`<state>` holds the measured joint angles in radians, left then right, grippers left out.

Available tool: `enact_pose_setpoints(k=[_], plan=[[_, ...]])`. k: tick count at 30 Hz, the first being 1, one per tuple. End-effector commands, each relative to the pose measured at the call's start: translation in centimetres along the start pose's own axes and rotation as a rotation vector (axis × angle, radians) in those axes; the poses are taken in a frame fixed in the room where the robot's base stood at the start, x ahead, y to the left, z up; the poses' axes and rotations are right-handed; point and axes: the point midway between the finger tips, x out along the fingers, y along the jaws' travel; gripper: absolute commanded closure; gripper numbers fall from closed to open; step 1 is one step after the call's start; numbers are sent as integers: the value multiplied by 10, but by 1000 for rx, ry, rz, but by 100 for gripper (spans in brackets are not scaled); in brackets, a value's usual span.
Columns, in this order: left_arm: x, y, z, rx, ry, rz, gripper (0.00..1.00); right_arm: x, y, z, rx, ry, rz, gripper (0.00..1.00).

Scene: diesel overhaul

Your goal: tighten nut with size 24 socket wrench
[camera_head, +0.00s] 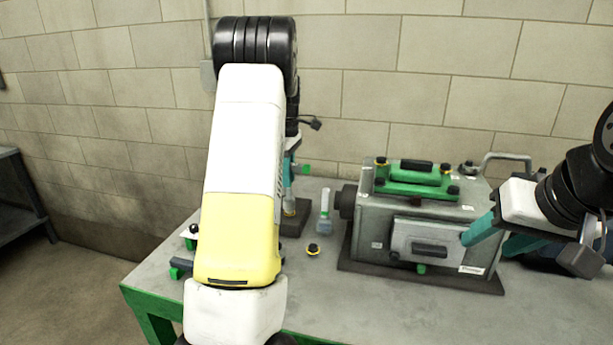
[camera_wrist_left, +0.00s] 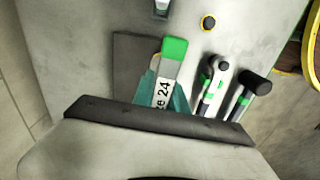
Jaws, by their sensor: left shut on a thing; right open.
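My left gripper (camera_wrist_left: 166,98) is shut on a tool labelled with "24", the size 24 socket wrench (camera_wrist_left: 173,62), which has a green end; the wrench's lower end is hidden. In the head view my left arm covers much of it, and a teal finger (camera_head: 288,175) shows above a dark block (camera_head: 293,222). My right gripper (camera_head: 497,236) is open in front of the right part of the engine block (camera_head: 372,236). The block has a green cover (camera_head: 414,182) with yellow-and-black nuts (camera_head: 381,163) at its corners. Which nut the task means is unclear.
A yellow-and-black nut (camera_head: 312,250) lies loose on the table (camera_head: 325,315). Two other green-banded tools (camera_wrist_left: 214,84) lie beside the held wrench. The table front is mostly clear, and a brick wall stands behind.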

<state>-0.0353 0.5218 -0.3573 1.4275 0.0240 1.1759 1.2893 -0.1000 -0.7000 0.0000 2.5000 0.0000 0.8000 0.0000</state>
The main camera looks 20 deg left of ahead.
Motion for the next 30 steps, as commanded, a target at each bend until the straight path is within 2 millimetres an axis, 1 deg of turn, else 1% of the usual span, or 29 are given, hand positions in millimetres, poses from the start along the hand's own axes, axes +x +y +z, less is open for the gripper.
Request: enact_pose_setpoints(k=[30], plan=[[0,0,0,-1064,1,1,100,0,0,0,0,0,0,51]])
